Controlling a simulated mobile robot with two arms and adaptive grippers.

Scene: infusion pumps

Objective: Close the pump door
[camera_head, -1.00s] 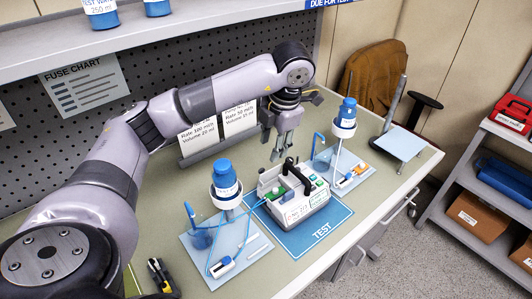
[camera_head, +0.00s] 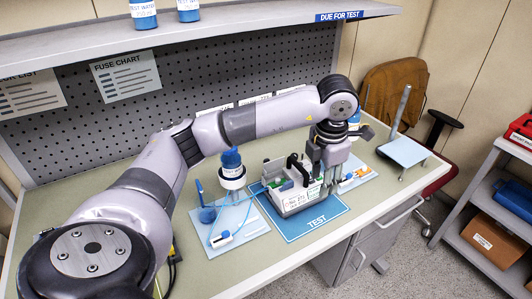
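The infusion pump (camera_head: 294,201) is a pale grey box with a black handle and labels on its front. It stands on the blue TEST mat (camera_head: 318,224). Its door is not clearly told apart at this size, so I cannot tell how far it stands open. My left gripper (camera_head: 326,177) points down at the right end of the pump, its fingers in front of or against that end. Whether they touch is unclear, and so is the gap between the fingertips. The gripper hides part of the pump's right side. My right gripper is not in view.
Another bottle (camera_head: 354,120) stands behind my gripper at right. The front bench edge is clear.

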